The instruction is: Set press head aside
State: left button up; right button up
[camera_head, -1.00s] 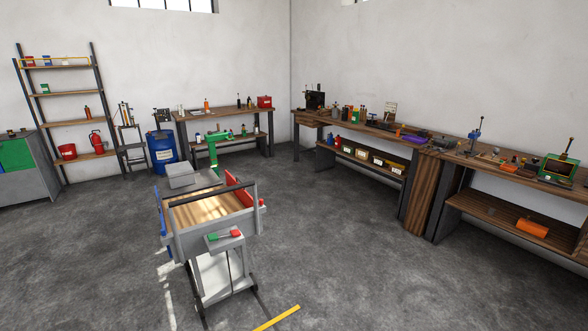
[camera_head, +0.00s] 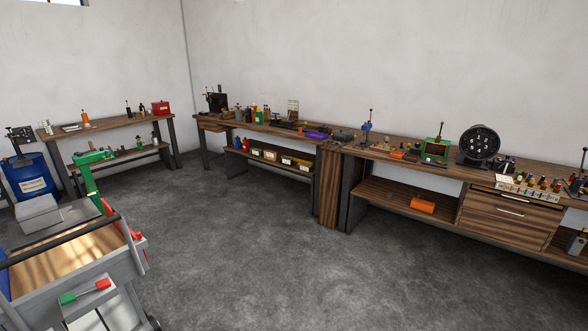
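I cannot make out a press head for certain. A small press-like tool with an upright blue post (camera_head: 366,127) stands on the right workbench. A green-framed device with a lever (camera_head: 436,148) stands to its right on the same bench. Both are small and far off, so their details are unclear. Neither of my grippers shows in the head view.
A grey cart with a wooden top (camera_head: 68,259) stands at the near left, with a green arm (camera_head: 87,178) behind it. A long wooden workbench (camera_head: 400,166) runs along the right wall. A blue barrel (camera_head: 32,178) stands at far left. The middle floor is clear.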

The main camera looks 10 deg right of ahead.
aim_at(366, 127)
jog(key=i+l+z, duration=0.25)
jog(key=z, duration=0.2)
jog(key=i+l+z, duration=0.25)
jog(key=z, duration=0.2)
jog(key=i+l+z, duration=0.1)
jog(key=i+z, duration=0.15)
jog(key=i, duration=0.15)
jog(key=i+z, duration=0.25)
jog(key=i, duration=0.15)
jog(key=i+l+u, duration=0.15)
jog(key=i, duration=0.7)
jog(key=i+l+u, duration=0.2)
jog(key=i+u, duration=0.2)
jog(key=i+l+u, duration=0.45)
jog(key=i, duration=0.15)
jog(key=i+l+u, duration=0.4)
jog(key=i, duration=0.05)
